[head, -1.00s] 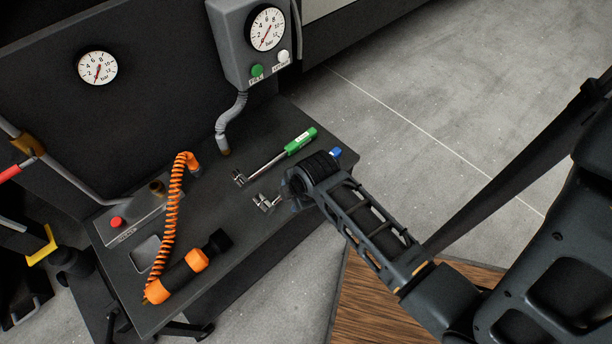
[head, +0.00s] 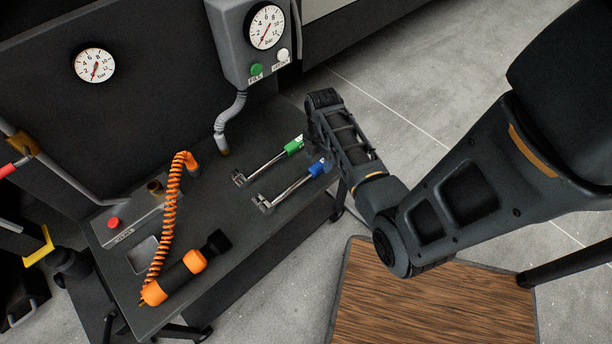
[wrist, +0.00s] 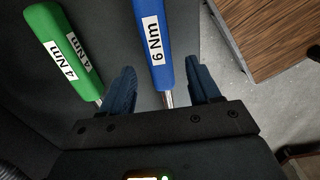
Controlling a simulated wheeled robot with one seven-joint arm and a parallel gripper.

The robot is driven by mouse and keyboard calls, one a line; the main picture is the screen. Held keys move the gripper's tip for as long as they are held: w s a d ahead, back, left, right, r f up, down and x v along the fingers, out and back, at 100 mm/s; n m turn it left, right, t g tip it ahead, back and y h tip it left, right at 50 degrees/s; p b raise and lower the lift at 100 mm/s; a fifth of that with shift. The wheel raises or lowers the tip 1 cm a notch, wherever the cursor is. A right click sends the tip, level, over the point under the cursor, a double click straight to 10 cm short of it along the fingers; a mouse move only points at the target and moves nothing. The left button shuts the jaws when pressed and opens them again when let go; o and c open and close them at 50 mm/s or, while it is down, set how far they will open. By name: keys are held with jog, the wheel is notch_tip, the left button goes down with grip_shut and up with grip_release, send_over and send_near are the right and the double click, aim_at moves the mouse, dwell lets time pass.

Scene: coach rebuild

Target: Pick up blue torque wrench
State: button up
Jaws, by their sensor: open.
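The blue torque wrench lies on the dark bench top, its metal shaft and part of its blue handle (head: 317,168) showing in the head view. My arm covers the handle's far end there. In the wrist view its blue handle (wrist: 155,42), labelled 6 Nm, passes between the two fingers of my gripper (wrist: 163,72). The gripper is open, with a gap on each side of the wrench. The fingers are hidden behind my arm in the head view. Whether they are level with the handle or above it I cannot tell.
A green torque wrench (head: 292,146), labelled 4 Nm, lies close beside the blue one; it is left of my gripper in the wrist view. An orange-and-black tool (head: 178,277) with a coiled hose lies farther left. A gauge box (head: 240,45) stands behind. A wooden surface (head: 430,300) is at front right.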

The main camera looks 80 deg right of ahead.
jog(key=shift+f, duration=1.45)
jog(key=shift+c, duration=0.2)
grip_shut()
